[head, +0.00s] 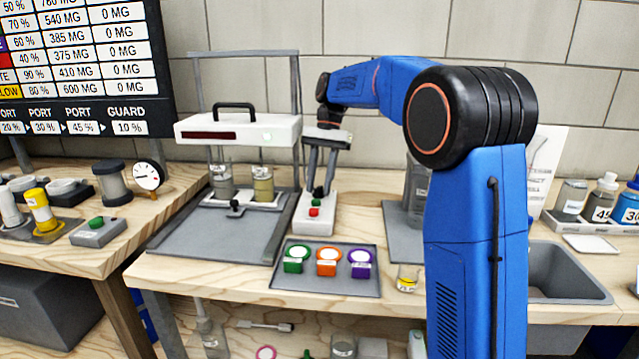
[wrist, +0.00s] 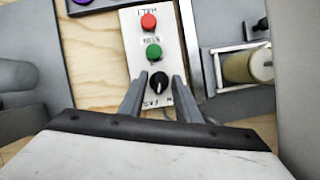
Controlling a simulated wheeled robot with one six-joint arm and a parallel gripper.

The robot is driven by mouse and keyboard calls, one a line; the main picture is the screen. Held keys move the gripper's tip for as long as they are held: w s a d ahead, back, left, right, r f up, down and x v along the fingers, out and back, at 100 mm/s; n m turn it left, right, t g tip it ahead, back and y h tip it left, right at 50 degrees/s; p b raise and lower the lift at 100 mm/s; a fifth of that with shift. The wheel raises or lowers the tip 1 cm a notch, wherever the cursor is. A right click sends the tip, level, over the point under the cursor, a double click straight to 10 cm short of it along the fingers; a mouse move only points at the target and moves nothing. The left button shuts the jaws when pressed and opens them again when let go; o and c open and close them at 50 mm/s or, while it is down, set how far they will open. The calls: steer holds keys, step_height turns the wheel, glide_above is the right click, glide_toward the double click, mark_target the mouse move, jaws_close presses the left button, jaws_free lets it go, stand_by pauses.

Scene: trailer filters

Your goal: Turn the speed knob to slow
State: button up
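A white control box (head: 314,224) stands on the bench, and it fills the middle of the wrist view (wrist: 137,56). It carries a red button (wrist: 149,21), a green button (wrist: 153,52) and a black speed knob (wrist: 158,82). The knob has a white pointer mark, slanted toward the upper right in the wrist view. Lettering beside it appears upside down and is partly hidden. My gripper (head: 318,188) points down over the box's far end. In the wrist view its fingers (wrist: 160,77) are spread, one on each side of the knob, with visible gaps.
A filter stand with a white handled head (head: 238,129) and a grey tray is left of the box. A tray with green, orange and purple cups (head: 327,262) lies in front. A small vial (head: 407,279) stands to the right. A sink (head: 565,270) is at the far right.

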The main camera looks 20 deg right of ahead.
steer(key=v, duration=1.2)
steer(key=shift+c, duration=0.3)
